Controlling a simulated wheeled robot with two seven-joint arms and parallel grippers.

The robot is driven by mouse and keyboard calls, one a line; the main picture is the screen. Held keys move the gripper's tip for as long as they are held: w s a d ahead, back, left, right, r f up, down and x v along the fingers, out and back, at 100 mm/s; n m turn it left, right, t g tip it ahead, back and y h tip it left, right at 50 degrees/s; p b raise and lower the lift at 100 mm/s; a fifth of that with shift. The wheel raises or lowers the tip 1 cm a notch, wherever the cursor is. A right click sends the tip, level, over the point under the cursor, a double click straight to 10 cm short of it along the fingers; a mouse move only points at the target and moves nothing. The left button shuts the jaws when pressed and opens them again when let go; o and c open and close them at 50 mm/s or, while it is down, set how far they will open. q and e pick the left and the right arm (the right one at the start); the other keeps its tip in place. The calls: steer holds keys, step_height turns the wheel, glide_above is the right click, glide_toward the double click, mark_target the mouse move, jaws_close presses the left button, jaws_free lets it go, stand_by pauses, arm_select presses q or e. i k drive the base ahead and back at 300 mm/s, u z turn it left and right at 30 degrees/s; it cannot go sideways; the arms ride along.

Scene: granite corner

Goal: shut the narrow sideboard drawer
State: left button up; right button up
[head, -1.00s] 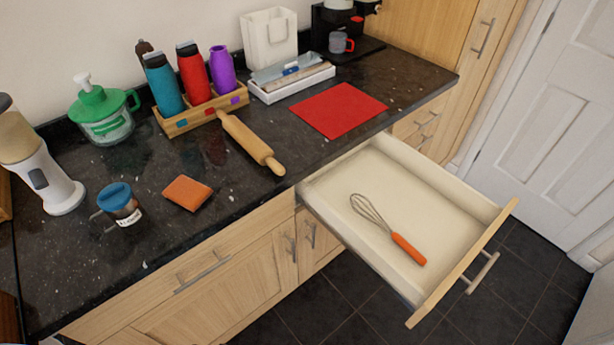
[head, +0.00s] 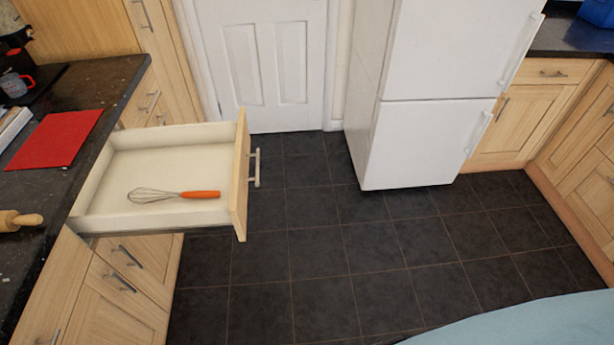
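The sideboard drawer (head: 105,172) is pulled far out from under the dark countertop at the left of the head view. Its wooden front (head: 240,190) faces right and carries a metal bar handle (head: 254,168). A whisk (head: 175,195) with an orange handle lies inside on the pale drawer floor. Neither of my grippers shows in the head view.
The dark tiled floor (head: 320,255) right of the drawer is clear. A white fridge (head: 420,110) stands beyond it, beside a closed white door (head: 270,55). A pale blue rounded surface (head: 540,322) fills the lower right corner. A red mat (head: 55,138) and a rolling pin (head: 18,220) lie on the countertop.

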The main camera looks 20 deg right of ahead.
mark_target(214, 156)
steer(key=z, duration=0.5)
steer(key=i, duration=0.75)
steer(key=u, duration=0.55)
